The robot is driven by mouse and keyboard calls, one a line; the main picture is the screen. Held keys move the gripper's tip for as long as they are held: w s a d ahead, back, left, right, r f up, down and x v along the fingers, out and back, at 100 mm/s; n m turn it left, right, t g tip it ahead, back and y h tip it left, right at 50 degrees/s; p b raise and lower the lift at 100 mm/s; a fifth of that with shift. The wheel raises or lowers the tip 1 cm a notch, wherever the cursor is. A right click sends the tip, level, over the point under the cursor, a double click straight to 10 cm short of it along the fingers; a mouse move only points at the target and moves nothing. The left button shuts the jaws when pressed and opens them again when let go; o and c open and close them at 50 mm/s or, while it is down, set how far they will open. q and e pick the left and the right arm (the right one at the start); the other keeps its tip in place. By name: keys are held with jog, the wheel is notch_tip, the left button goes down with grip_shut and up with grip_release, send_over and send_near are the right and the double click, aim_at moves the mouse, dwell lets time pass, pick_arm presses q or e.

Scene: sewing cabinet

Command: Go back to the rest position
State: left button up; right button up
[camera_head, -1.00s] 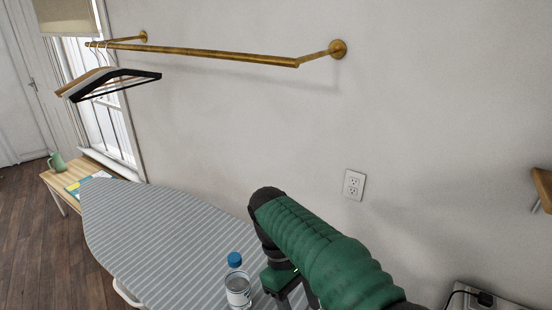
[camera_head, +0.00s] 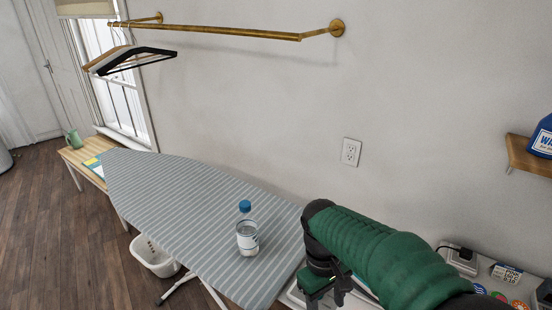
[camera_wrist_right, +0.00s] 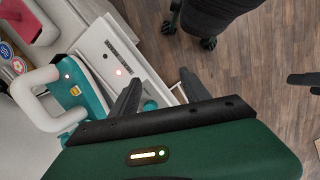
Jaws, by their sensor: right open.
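My right arm comes in from the lower right in the head view, with its green gripper (camera_head: 326,292) pointing down at the right end of the ironing board. My left gripper is in neither view.
A teal appliance with a white handle (camera_wrist_right: 88,100) is close to the left of the fingers in the wrist view. A white basket (camera_head: 155,258) is on the floor. Hangers (camera_head: 130,58) hang from a brass rail (camera_head: 220,31). A wall shelf (camera_head: 525,158) is at right.

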jog(key=s+d+f+m+t+y, duration=0.1)
jog(key=s+d+f+m+t, duration=0.3)
jog(key=s+d+f+m, duration=0.2)
jog(key=s+d+f, duration=0.2)
jog(key=s, duration=0.1)
jog(key=shift+d, duration=0.3)
jog(key=shift+f, duration=0.1)
